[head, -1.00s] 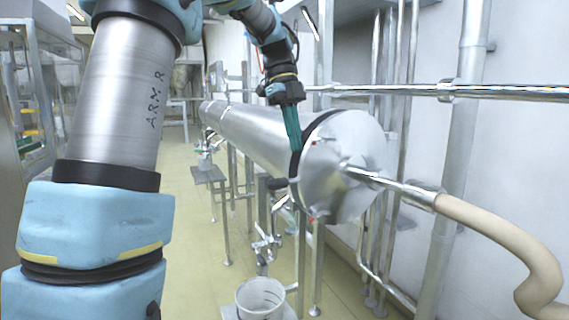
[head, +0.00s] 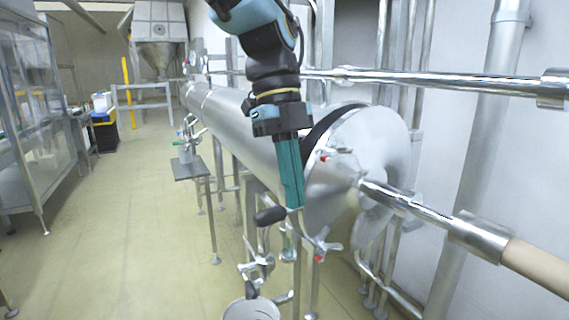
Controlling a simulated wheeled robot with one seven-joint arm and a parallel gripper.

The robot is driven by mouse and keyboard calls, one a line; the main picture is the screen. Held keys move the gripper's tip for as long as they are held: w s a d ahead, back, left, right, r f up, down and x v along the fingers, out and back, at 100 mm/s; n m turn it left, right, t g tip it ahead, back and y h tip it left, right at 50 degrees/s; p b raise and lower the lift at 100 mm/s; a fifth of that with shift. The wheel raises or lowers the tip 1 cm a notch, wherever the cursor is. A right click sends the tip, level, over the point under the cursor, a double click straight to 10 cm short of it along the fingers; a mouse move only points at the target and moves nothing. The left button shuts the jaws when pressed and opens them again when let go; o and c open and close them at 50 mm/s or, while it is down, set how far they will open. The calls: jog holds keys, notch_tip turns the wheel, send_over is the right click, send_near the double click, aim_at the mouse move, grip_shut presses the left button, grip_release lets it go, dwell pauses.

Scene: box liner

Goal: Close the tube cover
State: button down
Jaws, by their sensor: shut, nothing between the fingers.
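The tube (head: 225,112) is a long, horizontal metal cylinder running away from me. Its round metal cover (head: 385,135) is at the near end, with a dark ring (head: 322,132) behind its upper left edge. I cannot tell whether the cover sits flush against the tube. My gripper (head: 295,206) has long teal fingers pointing down, shut and empty, in front of the cover's left side. The fingers hide part of the tube's rim. A black handle (head: 270,216) is close to the fingertips; contact cannot be told. Red-tipped metal clamps (head: 325,156) show at the cover.
A shiny pipe (head: 430,208) and beige hose (head: 538,268) extend from the cover to the right. A horizontal wall rail (head: 450,83) runs behind. A white bucket (head: 250,310) is below the tube. The floor (head: 120,240) at the left is mostly clear.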

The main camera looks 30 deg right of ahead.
aim_at(286, 208)
jog(key=f, duration=0.1)
jog(key=f+p, duration=0.1)
jog(key=f, duration=0.1)
jog(key=f+p, duration=0.1)
jog(key=shift+w+f, duration=0.15)
jog(key=shift+w, duration=0.2)
jog(key=shift+w+p, duration=0.35)
jog(key=shift+w, duration=0.35)
